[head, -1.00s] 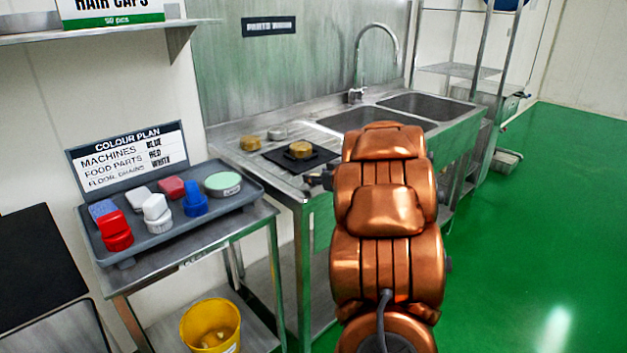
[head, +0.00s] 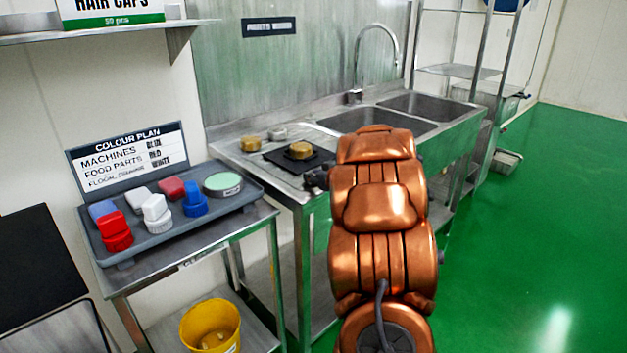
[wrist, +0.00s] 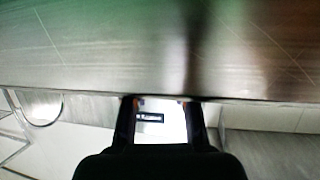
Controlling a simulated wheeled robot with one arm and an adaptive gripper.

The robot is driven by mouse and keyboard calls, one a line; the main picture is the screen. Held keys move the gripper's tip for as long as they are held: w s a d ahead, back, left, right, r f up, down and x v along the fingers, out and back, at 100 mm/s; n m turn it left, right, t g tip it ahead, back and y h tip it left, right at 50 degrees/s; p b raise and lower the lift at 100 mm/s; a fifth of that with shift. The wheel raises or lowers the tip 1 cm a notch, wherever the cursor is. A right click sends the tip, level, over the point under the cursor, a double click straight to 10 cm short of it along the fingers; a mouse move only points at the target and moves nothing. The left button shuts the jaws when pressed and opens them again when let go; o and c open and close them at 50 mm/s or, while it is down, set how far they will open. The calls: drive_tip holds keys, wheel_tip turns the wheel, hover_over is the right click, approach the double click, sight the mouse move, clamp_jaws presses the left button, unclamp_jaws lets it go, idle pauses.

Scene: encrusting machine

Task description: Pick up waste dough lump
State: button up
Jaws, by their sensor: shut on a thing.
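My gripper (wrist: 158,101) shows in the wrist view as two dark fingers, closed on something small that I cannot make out. Its tips are beside a steel edge (wrist: 80,88), and the background shows between the fingers. In the head view my copper arm hides most of the gripper, near the front of the sink bench. I cannot pick out a waste dough lump with certainty. Small pale bits lie in the yellow bucket (head: 190,325) at the lower left.
The sink bench (head: 318,183) carries a black mat (head: 276,158) with a brass part (head: 299,150); another brass part (head: 250,144) stands behind. A grey tray (head: 165,240) with coloured blocks stands on the left trolley. Green floor (head: 540,220) is free on the right.

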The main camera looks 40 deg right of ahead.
drive_tip(key=shift+r+p, duration=0.6)
drive_tip(key=shift+r, duration=1.35)
drive_tip(key=shift+s+a+f, duration=0.1)
drive_tip(key=shift+s+a, duration=0.25)
drive_tip(key=shift+a, duration=0.05)
drive_tip(key=s+a+r, duration=0.1)
drive_tip(key=s+a, duration=0.9)
drive_tip(key=a, duration=0.1)
drive_tip(key=shift+r+b, duration=0.15)
drive_tip(key=shift+b, duration=0.25)
